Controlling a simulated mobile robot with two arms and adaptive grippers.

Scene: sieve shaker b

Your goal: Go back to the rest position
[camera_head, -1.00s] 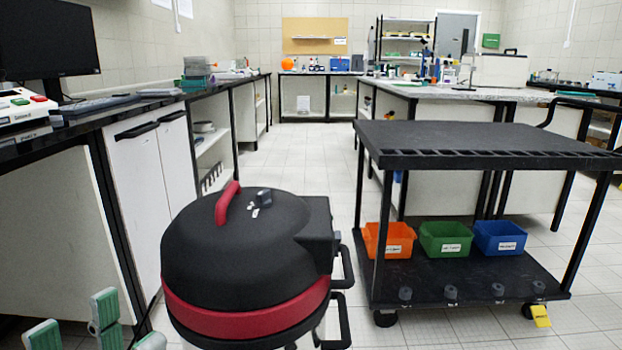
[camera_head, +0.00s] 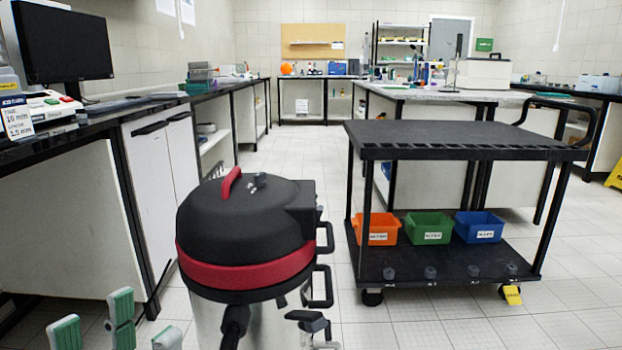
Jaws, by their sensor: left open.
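My left gripper (camera_head: 92,334) shows at the lower left with its green and grey finger pads spread apart. It is open, and I see nothing between the pads. It is low in the picture, left of the black and red vacuum cleaner and apart from it in the picture. My right gripper is not in view.
The vacuum cleaner (camera_head: 247,230) stands close in front. A black cart (camera_head: 460,141) to its right carries orange (camera_head: 378,229), green (camera_head: 428,228) and blue (camera_head: 478,227) bins below. A bench (camera_head: 60,200) runs along the left. Open floor (camera_head: 300,165) lies between.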

